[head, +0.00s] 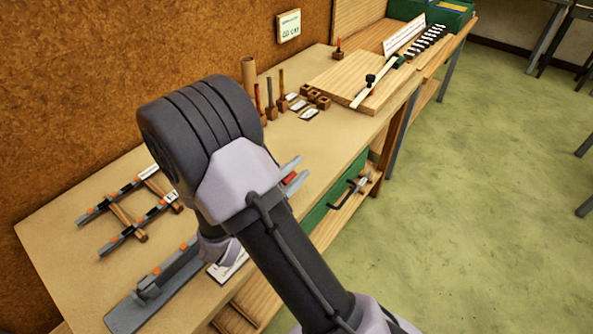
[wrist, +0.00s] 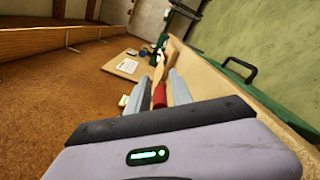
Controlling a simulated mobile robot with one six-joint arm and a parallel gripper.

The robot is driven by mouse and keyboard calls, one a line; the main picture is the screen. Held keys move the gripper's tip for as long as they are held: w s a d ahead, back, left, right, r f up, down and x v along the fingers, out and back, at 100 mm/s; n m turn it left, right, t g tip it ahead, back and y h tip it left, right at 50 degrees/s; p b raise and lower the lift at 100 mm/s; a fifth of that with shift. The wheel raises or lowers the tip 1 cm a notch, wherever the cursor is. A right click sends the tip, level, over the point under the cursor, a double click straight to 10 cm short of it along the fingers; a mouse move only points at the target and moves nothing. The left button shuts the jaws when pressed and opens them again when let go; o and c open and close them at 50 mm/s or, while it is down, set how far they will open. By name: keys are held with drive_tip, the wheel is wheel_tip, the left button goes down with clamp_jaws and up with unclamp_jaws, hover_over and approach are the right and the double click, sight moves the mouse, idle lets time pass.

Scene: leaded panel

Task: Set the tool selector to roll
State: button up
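My gripper (head: 291,172) is over the bench near its front edge. Its two grey fingers stand close together with a small red piece (wrist: 159,96) between them. The red piece seems to touch both fingers, and it also shows between them in the head view (head: 290,179). Its far end is hard to make out. I cannot identify the tool selector or a roll setting for certain. A small cream wall plate (head: 289,27) with dark marks hangs above the bench, its lettering too small to read. My arm hides part of the bench's middle.
Upright sticks in wooden blocks (head: 271,112) stand behind my gripper. A wooden board (head: 345,85) lies farther right. Orange-marked rails (head: 125,196) and a grey rail (head: 155,285) lie at left. A green drawer (head: 325,205) with a dark handle is below the bench front.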

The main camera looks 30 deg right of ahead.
clamp_jaws()
drive_tip(key=n+p, duration=0.1)
drive_tip(key=w+r+n+p, duration=0.1)
drive_tip(key=p, duration=0.1)
drive_tip(key=n+p, duration=0.2)
drive_tip(key=shift+w+a+r, duration=0.2)
drive_tip(key=shift+w+a, duration=0.1)
drive_tip(key=shift+o, duration=1.8)
unclamp_jaws()
